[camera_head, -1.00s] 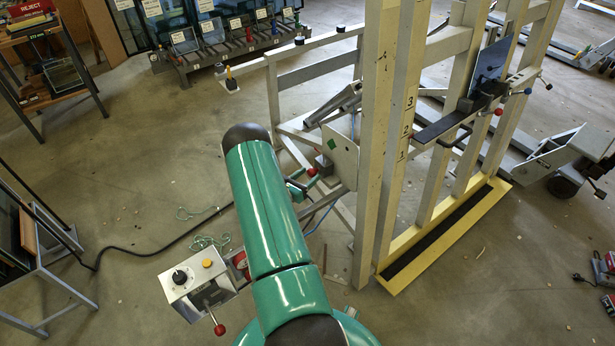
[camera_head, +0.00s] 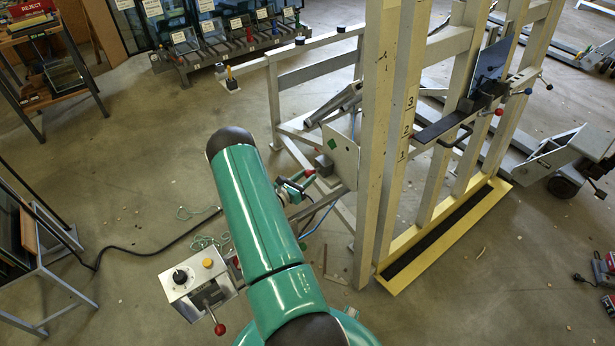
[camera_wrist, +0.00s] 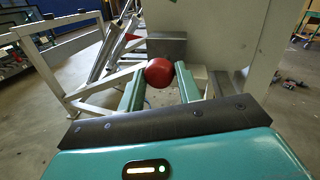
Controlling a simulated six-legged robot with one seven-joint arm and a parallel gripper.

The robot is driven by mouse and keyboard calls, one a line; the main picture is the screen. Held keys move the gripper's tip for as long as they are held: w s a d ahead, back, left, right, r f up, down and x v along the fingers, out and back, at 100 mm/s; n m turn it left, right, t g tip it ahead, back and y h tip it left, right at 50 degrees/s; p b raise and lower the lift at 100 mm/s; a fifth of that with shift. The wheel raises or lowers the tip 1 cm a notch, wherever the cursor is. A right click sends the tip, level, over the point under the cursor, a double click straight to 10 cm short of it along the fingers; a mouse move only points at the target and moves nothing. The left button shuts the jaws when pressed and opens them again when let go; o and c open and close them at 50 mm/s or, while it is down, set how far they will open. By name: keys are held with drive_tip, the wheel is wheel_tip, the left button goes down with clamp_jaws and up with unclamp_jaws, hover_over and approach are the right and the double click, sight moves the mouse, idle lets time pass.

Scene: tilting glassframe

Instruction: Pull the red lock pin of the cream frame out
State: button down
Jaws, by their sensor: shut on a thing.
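The cream frame (camera_head: 376,120) stands upright right of my arm, with a pale plate (camera_head: 341,158) low on its left side. The red lock pin also shows small in the head view (camera_head: 310,172). The pin's shaft is hidden behind the knob, so I cannot tell how deep it sits.
A grey block (camera_wrist: 153,48) lies behind the knob. A control box (camera_head: 197,281) with a red-knobbed lever stands left of my arm. A black cable (camera_head: 150,251) and green cord lie on the floor. A yellow-edged base (camera_head: 440,240) runs along the frame.

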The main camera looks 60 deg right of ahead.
drive_tip(key=shift+w+a+f, duration=0.15)
drive_tip(key=shift+w+a, duration=0.25)
drive_tip(key=shift+a, duration=0.45)
drive_tip(key=c, duration=1)
unclamp_jaws()
drive_tip(key=shift+w, duration=0.1)
drive_tip(key=v, duration=1.1)
drive_tip(key=shift+a, duration=0.4)
